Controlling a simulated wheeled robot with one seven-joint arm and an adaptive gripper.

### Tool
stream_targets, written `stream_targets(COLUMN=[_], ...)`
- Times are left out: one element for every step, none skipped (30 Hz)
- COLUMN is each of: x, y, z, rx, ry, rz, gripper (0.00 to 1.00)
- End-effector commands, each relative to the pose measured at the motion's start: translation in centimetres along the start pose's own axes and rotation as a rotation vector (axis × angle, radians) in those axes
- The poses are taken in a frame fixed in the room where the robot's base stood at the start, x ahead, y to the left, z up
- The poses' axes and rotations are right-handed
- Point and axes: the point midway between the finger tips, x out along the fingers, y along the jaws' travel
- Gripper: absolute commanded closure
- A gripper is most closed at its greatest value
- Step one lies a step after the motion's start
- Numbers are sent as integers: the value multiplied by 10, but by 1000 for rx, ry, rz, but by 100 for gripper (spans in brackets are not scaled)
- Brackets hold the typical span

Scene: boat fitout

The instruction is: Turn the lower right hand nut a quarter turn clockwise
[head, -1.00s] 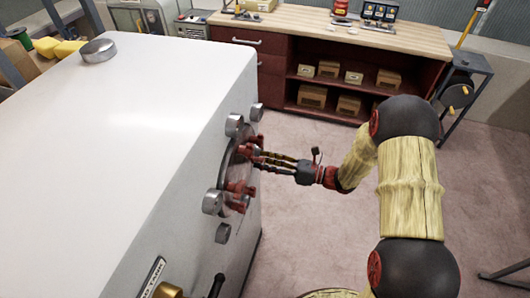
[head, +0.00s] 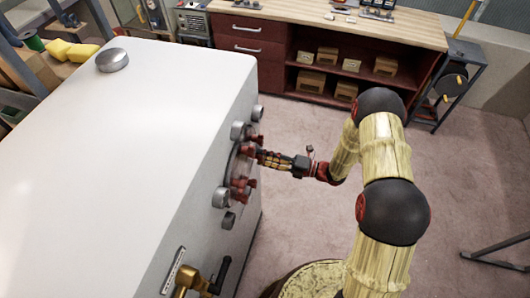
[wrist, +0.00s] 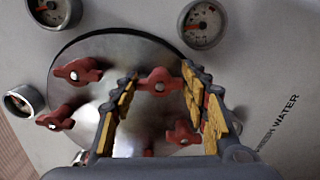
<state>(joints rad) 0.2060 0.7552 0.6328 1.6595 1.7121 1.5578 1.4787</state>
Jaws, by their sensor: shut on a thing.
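The round metal plate (wrist: 115,52) carries several red wing nuts and is fixed to the white tank (head: 130,180). In the wrist view my gripper (wrist: 160,76) has one fingertip on each side of a red wing nut (wrist: 158,82) and is shut on it. One more is partly hidden low between the fingers. In the head view my gripper (head: 258,156) reaches the plate's far side; the held nut's angle is unclear there.
Round gauges surround the plate, one close beyond the fingertips (wrist: 203,23) and one at the left (wrist: 22,103). A brass valve (head: 190,284) with a black handle is nearer on the tank face. A workbench (head: 350,28) stands behind; the floor between is clear.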

Motion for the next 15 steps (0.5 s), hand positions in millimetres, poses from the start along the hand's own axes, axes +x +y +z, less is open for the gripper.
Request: stream_targets(x=[0,0,0,0,0,0,0,0,0,0,0,0,0,0,0], y=[2,2,1,1,0,0,0,0,0,0,-1,-1,-1,-1,-1], z=[1,1,1,1,1,1,1,1,1,1,1,1,1,1,1], rx=[33,54,80,98,116,136,152,164,181,191,201,213,221,227,234], ry=[-1,-2,-2,-2,-2,-2,-2,-2,-2,-2,-2,-2,-2,-2,-2], rz=[-1,-1,-1,-1,-2,-2,-2,-1,-1,-1,-1,-1,-2,-1,-2], gripper=[81,81,81,81,81,81,81,81,81,81,81,81,81,81,81])
